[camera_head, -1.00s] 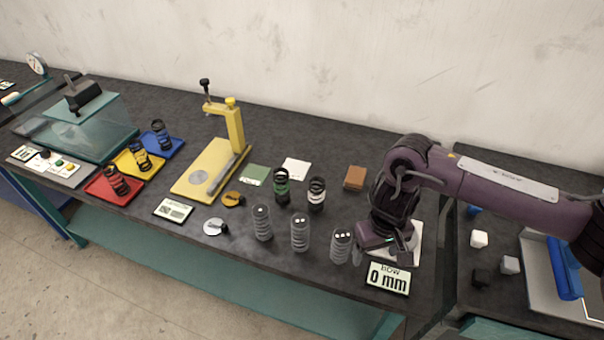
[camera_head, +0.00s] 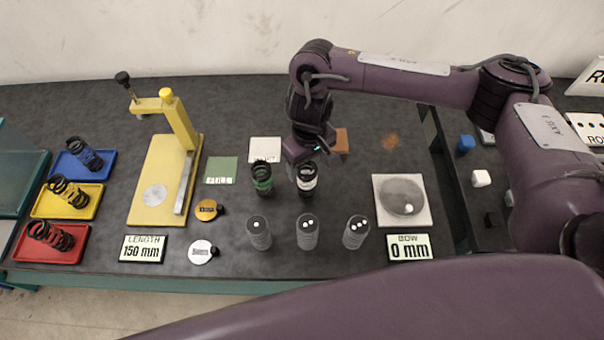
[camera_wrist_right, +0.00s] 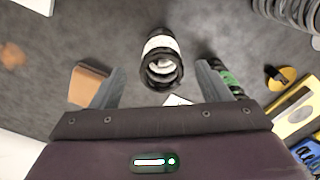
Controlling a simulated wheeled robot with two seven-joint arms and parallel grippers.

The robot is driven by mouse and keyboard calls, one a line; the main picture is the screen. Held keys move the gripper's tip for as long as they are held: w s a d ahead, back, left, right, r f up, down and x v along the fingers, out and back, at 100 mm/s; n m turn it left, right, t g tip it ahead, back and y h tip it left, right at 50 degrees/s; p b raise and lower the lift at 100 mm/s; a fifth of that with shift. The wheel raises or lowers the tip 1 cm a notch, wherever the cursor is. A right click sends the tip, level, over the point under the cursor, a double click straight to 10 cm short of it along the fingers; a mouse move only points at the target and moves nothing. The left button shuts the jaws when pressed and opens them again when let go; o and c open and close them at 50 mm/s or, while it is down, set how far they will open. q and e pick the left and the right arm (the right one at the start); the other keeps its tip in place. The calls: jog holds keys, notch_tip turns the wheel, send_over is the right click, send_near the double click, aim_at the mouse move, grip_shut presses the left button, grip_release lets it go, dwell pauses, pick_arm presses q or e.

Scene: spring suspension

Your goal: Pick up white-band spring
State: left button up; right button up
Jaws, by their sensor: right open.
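The white-band spring (camera_head: 307,180) is a black coil with a white band, standing on the dark bench in the head view. The green-band spring (camera_head: 262,178) stands just left of it. My right gripper (camera_head: 305,157) is directly above and behind the white-band spring. In the right wrist view the white-band spring (camera_wrist_right: 160,58) lies ahead, between the lines of the two open fingers of my right gripper (camera_wrist_right: 160,80), with clear gaps on both sides. The fingers do not touch it. My left gripper is not in view.
A brown block (camera_head: 341,142) is close behind the gripper. A yellow press (camera_head: 160,180) and coloured trays with springs (camera_head: 50,258) are at the left. A white plate with a grey disc (camera_head: 378,186) is at the right.

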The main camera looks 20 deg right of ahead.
notch_tip(320, 180, down, 6)
jog(key=shift+w+a+f+b, duration=0.15)
jog(key=shift+b, duration=0.35)
jog(key=c, duration=1.2)
